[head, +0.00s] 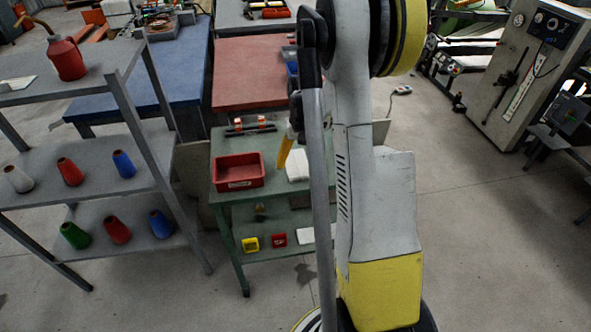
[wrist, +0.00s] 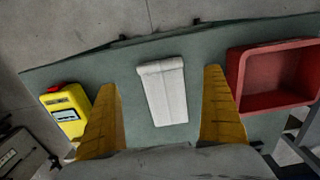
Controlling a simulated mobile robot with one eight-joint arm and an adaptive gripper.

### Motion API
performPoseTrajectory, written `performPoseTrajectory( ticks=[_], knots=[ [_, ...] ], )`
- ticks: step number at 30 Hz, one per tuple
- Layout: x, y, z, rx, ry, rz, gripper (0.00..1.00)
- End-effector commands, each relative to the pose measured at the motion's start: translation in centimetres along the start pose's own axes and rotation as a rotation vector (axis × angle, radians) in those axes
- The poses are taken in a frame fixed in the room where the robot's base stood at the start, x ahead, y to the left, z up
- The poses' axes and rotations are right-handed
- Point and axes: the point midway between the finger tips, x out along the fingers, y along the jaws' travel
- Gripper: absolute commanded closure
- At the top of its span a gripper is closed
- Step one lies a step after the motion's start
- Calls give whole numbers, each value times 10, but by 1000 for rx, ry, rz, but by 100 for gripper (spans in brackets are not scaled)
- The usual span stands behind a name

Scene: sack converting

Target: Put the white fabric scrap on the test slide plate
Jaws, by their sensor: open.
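A white folded piece of fabric (wrist: 165,92), which looks like the white fabric scrap, lies on the green table (wrist: 215,50). In the head view the white piece (head: 298,166) lies right of the red tray, partly behind my arm. My gripper (wrist: 162,80) is open and empty, with its yellow fingers apart on either side of the white piece in the wrist view. I see no contact between them; the exact height is unclear. In the head view a yellow finger of my gripper (head: 286,150) points down over the table. I cannot make out the test slide plate for certain.
A red tray (wrist: 234,75) stands right of the fabric in the wrist view; in the head view it is empty. A yellow device (wrist: 66,108) sits left. Grey shelves (head: 85,180) with several cones stand left.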

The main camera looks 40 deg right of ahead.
Motion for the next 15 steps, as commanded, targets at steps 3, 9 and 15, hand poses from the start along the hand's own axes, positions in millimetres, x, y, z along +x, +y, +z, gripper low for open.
performPoseTrajectory(
  ticks=[3, 9, 15],
  knots=[
    [12, 0, 0, 0, 0, 0, 3],
    [39, 0, 0, -1, 1, 0, 3],
    [61, 0, 0, -1, 1, 0, 3]
  ],
)
